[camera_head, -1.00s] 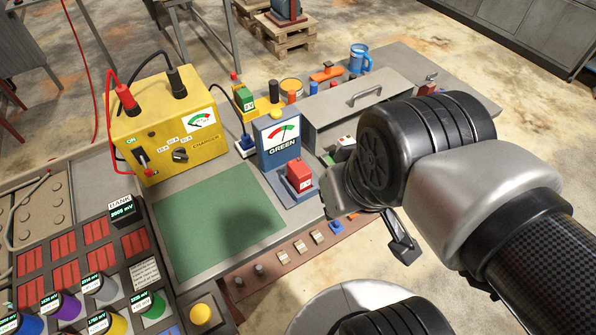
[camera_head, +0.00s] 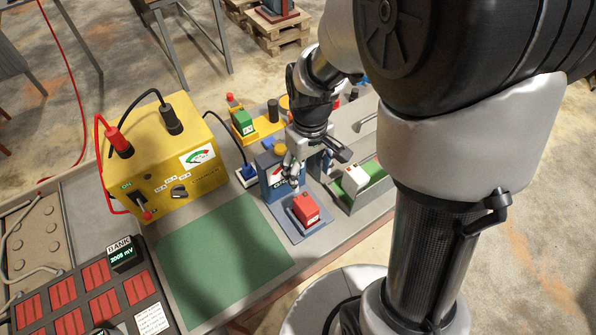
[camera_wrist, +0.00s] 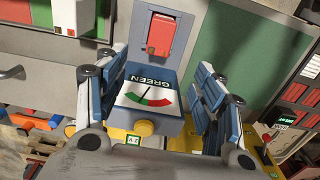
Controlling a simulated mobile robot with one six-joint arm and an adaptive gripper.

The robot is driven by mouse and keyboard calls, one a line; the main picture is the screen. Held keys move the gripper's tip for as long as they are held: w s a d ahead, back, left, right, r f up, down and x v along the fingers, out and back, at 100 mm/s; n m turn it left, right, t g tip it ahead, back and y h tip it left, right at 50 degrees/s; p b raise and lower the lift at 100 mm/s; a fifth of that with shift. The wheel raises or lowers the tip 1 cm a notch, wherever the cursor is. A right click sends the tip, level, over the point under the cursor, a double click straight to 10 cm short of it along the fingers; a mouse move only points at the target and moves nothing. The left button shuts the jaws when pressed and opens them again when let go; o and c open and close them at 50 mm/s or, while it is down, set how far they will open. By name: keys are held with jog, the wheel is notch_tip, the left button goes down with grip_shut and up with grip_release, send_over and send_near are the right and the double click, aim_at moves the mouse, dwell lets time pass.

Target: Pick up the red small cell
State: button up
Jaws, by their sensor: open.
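The red small cell (camera_head: 306,208), a red block with a pale label, sits on the base of the blue GREEN meter (camera_head: 276,170). In the wrist view the cell (camera_wrist: 161,36) is upper centre, beyond the meter's dial (camera_wrist: 150,95).
The yellow charger (camera_head: 165,150) stands to the left, with a cable running towards the meter. A green mat (camera_head: 222,262) lies clear in front. A green cell (camera_head: 243,122) sits on a yellow stand behind.

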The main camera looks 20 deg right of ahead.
aim_at(306, 203)
notch_tip(306, 203, down, 17)
jog(key=b, duration=0.5)
jog(key=shift+s+f, duration=0.1)
jog(key=shift+f, duration=0.05)
jog(key=shift+c, duration=0.2)
grip_shut()
dwell(0.5)
